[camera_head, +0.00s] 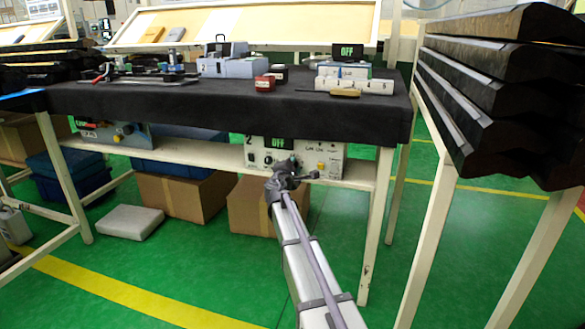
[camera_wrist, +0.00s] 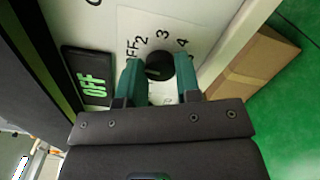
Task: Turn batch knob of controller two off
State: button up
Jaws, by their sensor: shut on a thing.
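Controller two (camera_head: 332,153) is a pale box with a "2" on its front, on the shelf under the black-covered table. My gripper (camera_head: 290,170) is at its front panel and hides part of it. In the wrist view, the black round batch knob (camera_wrist: 158,66) sits between the two green fingers of my gripper (camera_wrist: 159,72), which are shut on its sides. Marks OFF, 2, 3 and 4 curve around the knob; I cannot tell surely which one it points at. The display (camera_wrist: 92,80) beside it reads OFF in green, also in the head view (camera_head: 278,143).
Another controller (camera_head: 110,134) stands on the shelf to the left. Cardboard boxes (camera_head: 180,197) are on the green floor below. A table leg (camera_head: 376,225) and a rack of long dark parts (camera_head: 480,100) stand to the right.

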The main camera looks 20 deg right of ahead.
jog(key=shift+n, duration=0.6)
jog(key=o, duration=0.9)
jog(key=v, duration=1.1)
